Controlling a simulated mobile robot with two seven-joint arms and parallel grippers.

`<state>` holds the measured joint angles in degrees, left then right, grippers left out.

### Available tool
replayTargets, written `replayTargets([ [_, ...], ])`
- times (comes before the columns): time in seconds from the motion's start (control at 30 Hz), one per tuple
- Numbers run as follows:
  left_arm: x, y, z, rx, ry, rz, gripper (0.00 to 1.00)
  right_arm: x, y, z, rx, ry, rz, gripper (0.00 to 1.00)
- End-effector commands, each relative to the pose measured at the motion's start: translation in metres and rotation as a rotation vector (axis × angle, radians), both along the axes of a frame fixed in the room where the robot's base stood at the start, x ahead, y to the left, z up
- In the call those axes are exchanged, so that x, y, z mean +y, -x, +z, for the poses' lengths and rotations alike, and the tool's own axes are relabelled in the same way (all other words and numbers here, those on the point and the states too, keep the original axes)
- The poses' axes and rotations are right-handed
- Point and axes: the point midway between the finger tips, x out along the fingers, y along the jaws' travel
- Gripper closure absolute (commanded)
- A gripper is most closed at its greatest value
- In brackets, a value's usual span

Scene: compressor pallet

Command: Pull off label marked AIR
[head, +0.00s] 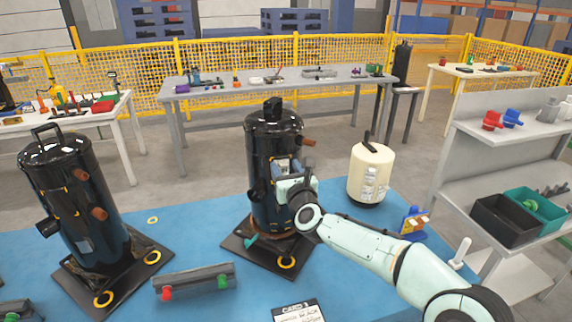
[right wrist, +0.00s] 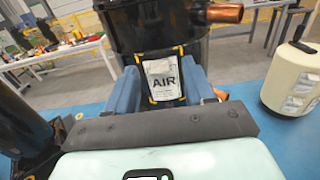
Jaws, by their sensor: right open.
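The label marked AIR (right wrist: 163,80) is a white tag with yellow corner marks on the black compressor in the right wrist view. It looks slightly crumpled. The middle black compressor (head: 272,135) stands upright on a dark base plate on the blue surface. My right gripper (head: 284,167) is at the compressor's front side and covers the label in the head view. In the right wrist view its two blue fingers (right wrist: 160,88) are apart, one on each side of the label. I cannot tell whether they touch it. My left gripper is not in view.
Another black compressor (head: 73,190) stands at left, and a cream tank (head: 370,174) at right. Copper stubs (head: 308,142) stick out of the middle compressor. A grey bar with red and green knobs (head: 195,282) and a card (head: 299,312) lie in front. Shelves stand at right.

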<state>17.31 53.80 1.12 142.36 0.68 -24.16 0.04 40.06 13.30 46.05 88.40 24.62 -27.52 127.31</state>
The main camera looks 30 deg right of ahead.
Motion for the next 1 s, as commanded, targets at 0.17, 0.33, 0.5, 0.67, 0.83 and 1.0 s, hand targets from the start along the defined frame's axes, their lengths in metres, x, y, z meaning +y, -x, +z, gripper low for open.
replayTargets([
  [0.17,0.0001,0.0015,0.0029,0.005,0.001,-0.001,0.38,-0.0017,-0.0082,-0.0004,0.0,0.001,0.0,0.47],
  [0.33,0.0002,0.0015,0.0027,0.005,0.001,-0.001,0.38,-0.002,-0.009,-0.0012,0.001,0.002,-0.001,0.47],
  [0.5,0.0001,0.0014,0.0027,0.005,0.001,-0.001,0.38,-0.002,-0.0089,-0.0013,0.001,0.002,-0.001,0.7],
  [0.67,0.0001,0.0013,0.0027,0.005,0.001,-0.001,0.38,-0.002,-0.0088,-0.0012,0.001,0.002,-0.001,1.0],
  [0.83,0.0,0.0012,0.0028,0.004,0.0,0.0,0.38,-0.002,-0.0087,-0.0013,0.001,0.002,-0.001,1.0],
  [1.0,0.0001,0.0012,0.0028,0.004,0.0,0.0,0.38,-0.002,-0.0087,-0.0013,0.001,0.002,-0.001,1.0],
])
